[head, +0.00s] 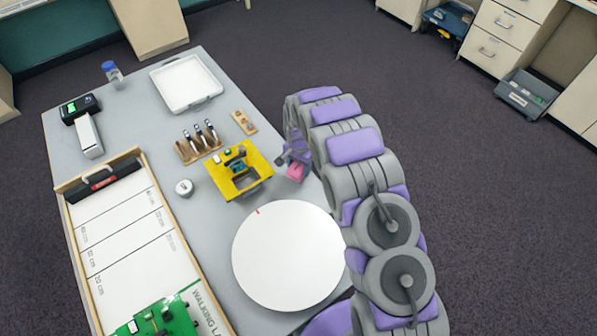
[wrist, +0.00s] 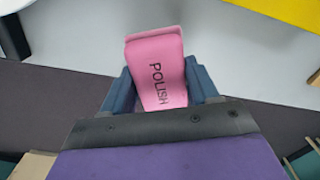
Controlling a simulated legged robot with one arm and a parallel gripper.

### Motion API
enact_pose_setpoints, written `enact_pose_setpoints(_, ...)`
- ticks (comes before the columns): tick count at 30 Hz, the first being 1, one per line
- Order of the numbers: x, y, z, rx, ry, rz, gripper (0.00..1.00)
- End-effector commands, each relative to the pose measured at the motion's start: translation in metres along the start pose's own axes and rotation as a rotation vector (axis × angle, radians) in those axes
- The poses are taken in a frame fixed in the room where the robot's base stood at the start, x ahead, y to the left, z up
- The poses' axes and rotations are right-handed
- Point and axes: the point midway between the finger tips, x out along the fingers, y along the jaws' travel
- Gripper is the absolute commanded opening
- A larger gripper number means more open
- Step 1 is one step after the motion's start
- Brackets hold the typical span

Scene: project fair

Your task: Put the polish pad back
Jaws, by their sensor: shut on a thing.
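The pink polish pad (head: 295,172), marked POLISH in the wrist view (wrist: 160,70), is between the fingers of my gripper (head: 292,160). My gripper also shows in the wrist view (wrist: 160,95), with a dark blue finger on each side of the pad. It is shut on the pad. In the head view, the pad is by the table's right edge, just right of the yellow stand. I cannot tell how high it is above the table.
The grey table (head: 135,110) carries a yellow stand (head: 222,183), a white round disc (head: 285,262), a wooden rack (head: 184,153) with several upright tools, a small wooden block (head: 240,117), a white tray (head: 175,72) and a walking-lane board (head: 110,225). Bare table lies between the tray and rack.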

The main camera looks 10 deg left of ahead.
Motion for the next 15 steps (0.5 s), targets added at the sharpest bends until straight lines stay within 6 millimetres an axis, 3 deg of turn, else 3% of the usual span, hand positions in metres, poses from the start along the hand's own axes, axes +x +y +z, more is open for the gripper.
enact_pose_setpoints(8,0.036,-0.003,0.002,-0.003,0.000,0.006,0.31)
enact_pose_setpoints(14,0.037,-0.003,0.001,-0.003,0.001,0.004,0.31)
enact_pose_setpoints(15,0.036,-0.002,0.001,-0.003,0.000,0.003,0.60)
